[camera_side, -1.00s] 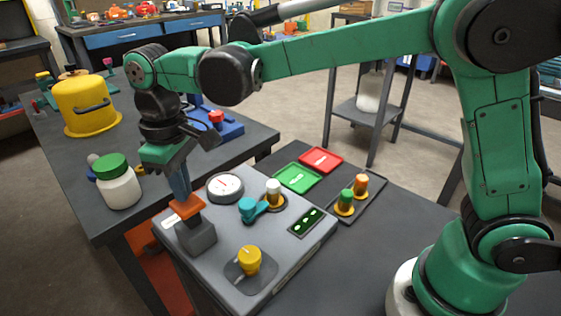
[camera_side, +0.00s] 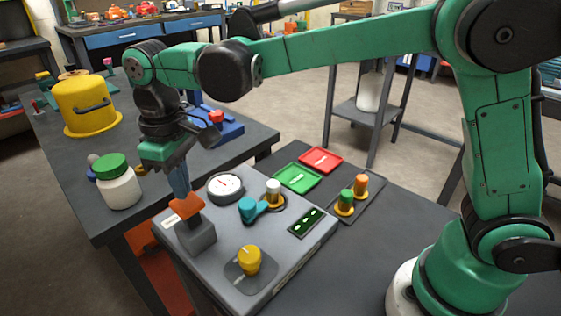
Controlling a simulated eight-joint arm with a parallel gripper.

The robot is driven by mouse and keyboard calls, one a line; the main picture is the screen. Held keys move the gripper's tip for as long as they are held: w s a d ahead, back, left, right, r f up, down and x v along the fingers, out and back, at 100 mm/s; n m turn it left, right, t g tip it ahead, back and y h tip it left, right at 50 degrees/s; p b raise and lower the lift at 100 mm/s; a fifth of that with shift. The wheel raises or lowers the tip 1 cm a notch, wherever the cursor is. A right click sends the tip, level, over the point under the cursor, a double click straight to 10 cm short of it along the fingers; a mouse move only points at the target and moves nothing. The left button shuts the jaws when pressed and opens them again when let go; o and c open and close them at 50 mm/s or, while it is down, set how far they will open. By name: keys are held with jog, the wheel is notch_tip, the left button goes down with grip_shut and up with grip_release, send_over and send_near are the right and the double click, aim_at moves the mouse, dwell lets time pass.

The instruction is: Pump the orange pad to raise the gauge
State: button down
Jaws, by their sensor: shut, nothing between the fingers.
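The orange pad (camera_side: 188,209) sits on top of a grey block (camera_side: 197,236) at the left side of the grey panel. My gripper (camera_side: 182,193) is shut and empty, pointing down with its fingertips at the top of the pad; they look to be touching it. The pad looks tilted. The round white gauge (camera_side: 225,187) lies on the panel to the right of the pad. Its needle is small, and I cannot read its value.
The panel (camera_side: 290,262) also holds a teal lever (camera_side: 250,208), a yellow knob (camera_side: 249,260) and a dark green display (camera_side: 307,221). A white jar with a green lid (camera_side: 119,185) and a yellow pot (camera_side: 86,108) stand on the table at left.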

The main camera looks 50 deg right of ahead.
jog(key=shift+f, duration=1.65)
jog(key=shift+r, duration=2.2)
jog(key=shift+f, duration=0.15)
